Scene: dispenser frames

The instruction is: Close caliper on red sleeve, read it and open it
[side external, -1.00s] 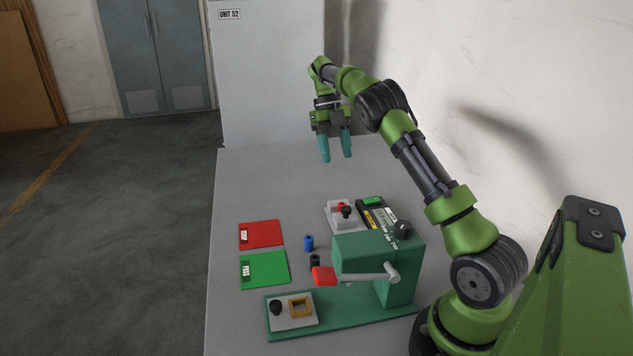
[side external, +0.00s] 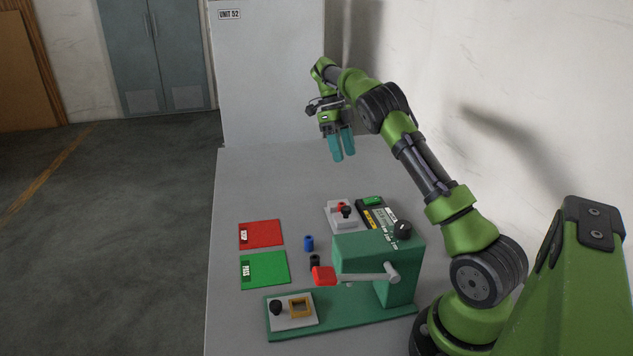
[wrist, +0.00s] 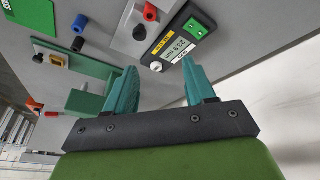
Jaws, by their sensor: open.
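The red sleeve (side external: 341,207) stands upright on a pale block (side external: 341,220) beside a black knob (side external: 346,212). In the wrist view the red sleeve (wrist: 150,12) is at the top, with the black knob (wrist: 140,32) just below it. Right beside the block lies a dark unit with a readout (wrist: 180,47) and a green part (wrist: 197,26); the digits are too blurred to read surely. My gripper (side external: 342,157) is open and empty, high above the back of the table, well clear of the sleeve. Its teal fingers (wrist: 160,75) point toward the table.
A green press (side external: 377,265) with a red-ended lever (side external: 323,276) stands in front. A blue sleeve (side external: 308,243) and a black one (side external: 315,260) stand beside it. Red (side external: 262,234) and green (side external: 265,269) pads lie at the left. The back of the table (side external: 265,175) is clear.

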